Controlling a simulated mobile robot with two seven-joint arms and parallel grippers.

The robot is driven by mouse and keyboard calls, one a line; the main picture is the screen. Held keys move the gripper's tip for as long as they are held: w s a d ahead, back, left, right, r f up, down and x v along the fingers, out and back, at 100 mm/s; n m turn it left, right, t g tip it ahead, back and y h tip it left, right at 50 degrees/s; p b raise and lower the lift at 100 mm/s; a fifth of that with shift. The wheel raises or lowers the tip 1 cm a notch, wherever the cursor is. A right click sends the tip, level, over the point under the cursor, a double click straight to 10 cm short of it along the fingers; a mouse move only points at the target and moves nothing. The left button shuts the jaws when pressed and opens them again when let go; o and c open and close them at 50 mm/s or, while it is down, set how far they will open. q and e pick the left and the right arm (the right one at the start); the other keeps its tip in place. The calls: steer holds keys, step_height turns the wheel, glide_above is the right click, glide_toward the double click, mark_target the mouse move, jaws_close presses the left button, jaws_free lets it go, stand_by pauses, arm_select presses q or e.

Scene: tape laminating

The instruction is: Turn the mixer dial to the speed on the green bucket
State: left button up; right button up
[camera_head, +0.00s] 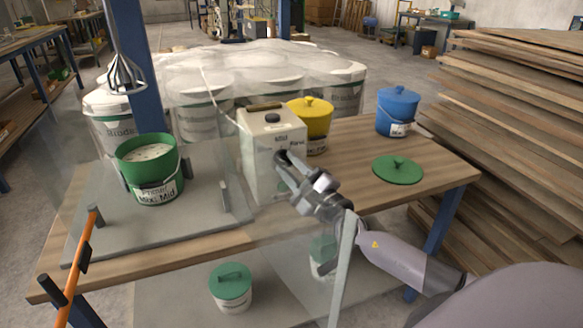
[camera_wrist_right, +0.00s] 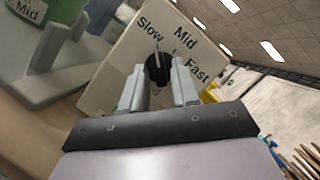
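The green bucket (camera_head: 147,170) stands on the grey mixer base at left, full of pale material. Its label reads "Mix: Mid". The white control box (camera_head: 263,150) stands to its right, with its front partly covered by my right gripper (camera_head: 285,162). In the right wrist view, the box face (camera_wrist_right: 122,72) reads Slow, Mid and Fast around a black dial (camera_wrist_right: 157,70). A thin mark at the dial points up toward the Slow side. My right gripper (camera_wrist_right: 160,72) has its fingers apart, one on each side of the dial; firm contact is not clear. My left gripper is out of view.
A metal whisk (camera_head: 124,75) hangs at upper left. A yellow bucket (camera_head: 312,118), a blue bucket (camera_head: 396,110) and a green lid (camera_head: 398,170) are on the wooden table (camera_head: 440,178). Stacked boards (camera_head: 520,100) stand at right. An orange bar (camera_head: 80,262) is at lower left.

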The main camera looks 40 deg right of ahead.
jaws_close()
arm_select(q)
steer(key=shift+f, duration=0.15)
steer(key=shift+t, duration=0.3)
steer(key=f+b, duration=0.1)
steer(key=b, duration=0.1)
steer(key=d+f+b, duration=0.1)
steer(key=b, duration=0.1)
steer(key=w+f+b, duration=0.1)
steer(key=b, duration=0.1)
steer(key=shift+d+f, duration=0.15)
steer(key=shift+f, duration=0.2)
arm_select(e)
steer(key=m+h, duration=0.2)
steer(key=m, duration=0.2)
steer(key=m+h, duration=0.2)
steer(key=m, duration=0.3)
steer(key=m+t+h, duration=0.1)
steer(key=m+h, duration=0.1)
steer(key=m, duration=0.2)
steer(key=shift+w+a+m, duration=0.1)
steer(key=shift+a+m, duration=0.25)
steer(key=shift+m, duration=0.05)
steer(key=shift+h, duration=0.4)
